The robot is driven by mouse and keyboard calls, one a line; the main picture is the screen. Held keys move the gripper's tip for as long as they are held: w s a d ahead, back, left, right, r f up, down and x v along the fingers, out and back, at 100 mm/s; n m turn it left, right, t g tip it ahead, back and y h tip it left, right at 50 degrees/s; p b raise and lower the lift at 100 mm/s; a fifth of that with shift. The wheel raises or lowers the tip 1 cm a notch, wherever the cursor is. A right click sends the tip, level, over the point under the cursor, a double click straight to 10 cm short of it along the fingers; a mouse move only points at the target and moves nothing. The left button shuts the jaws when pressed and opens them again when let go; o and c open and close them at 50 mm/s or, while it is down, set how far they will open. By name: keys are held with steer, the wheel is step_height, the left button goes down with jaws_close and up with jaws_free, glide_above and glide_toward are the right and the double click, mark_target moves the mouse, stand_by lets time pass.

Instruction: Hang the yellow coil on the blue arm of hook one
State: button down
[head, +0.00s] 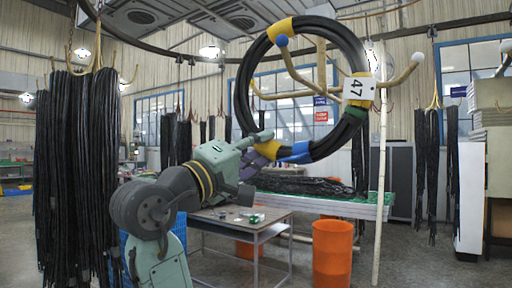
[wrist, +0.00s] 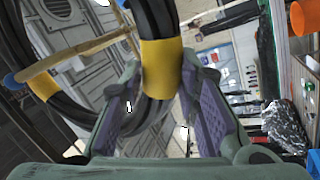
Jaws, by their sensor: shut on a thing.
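The coil (head: 243,95) is a thick black hose ring with yellow bands, a blue band and a white "47" tag. It stands upright, facing the head camera. My gripper (head: 262,150) is shut on its lower left, at a yellow band (wrist: 161,68) between the fingers in the wrist view. The hook (head: 320,65) is wooden with several arms, seen largely through the ring. Its blue-tipped arm (head: 292,66) rises to a blue ball (head: 282,41) overlapping the ring's top yellow band; the ball also shows in the wrist view (wrist: 13,82). I cannot tell whether the band rests on the arm.
A white-tipped hook arm (head: 417,57) reaches right past the ring. Black hoses (head: 75,180) hang at left. A table (head: 240,222) and an orange bin (head: 332,250) stand below, near a pale upright pole (head: 381,190). A curved rail runs overhead.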

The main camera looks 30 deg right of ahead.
step_height(320, 180, down, 6)
steer(key=w+d+b, duration=0.1)
steer(key=d+b, duration=0.1)
steer(key=b, duration=0.1)
steer(key=shift+d+b, duration=0.3)
stand_by(0.5)
stand_by(0.7)
steer(key=c, duration=1.3)
jaws_free()
steer(key=shift+c, duration=0.2)
steer(key=shift+o, duration=0.9)
steer(key=shift+f, duration=0.1)
steer(key=v, duration=1.2)
